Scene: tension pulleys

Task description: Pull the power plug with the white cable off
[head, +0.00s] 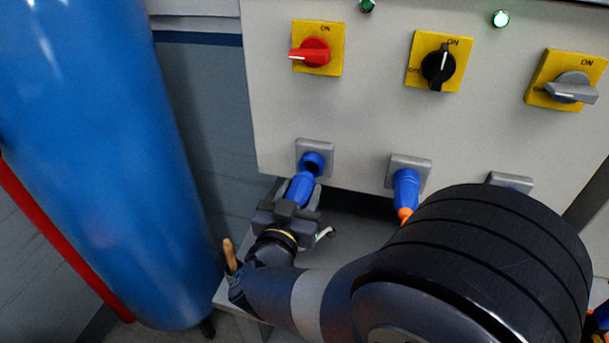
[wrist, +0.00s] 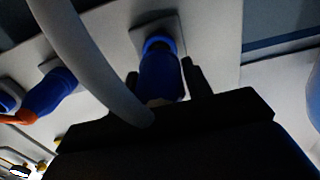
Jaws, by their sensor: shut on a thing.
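The blue power plug (head: 301,187) is between the fingers of my gripper (head: 299,192), just below the left socket (head: 314,158). The socket's round blue opening looks dark and partly uncovered, with the plug tilted at its lower edge. I cannot tell whether the plug's tip is still inside. In the wrist view, the plug (wrist: 159,78) sits between the two dark fingertips of my gripper (wrist: 160,82), close to the socket plate. The white cable (wrist: 90,65) curves from the plug's rear up to the left. A short piece of it (head: 325,233) shows beside my gripper.
A second blue plug (head: 406,188) with an orange cable sits in the middle socket. Above are red (head: 314,52), black (head: 438,66) and grey (head: 572,87) switches on the panel. A large blue cylinder (head: 100,150) stands left. My arm hides the lower right.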

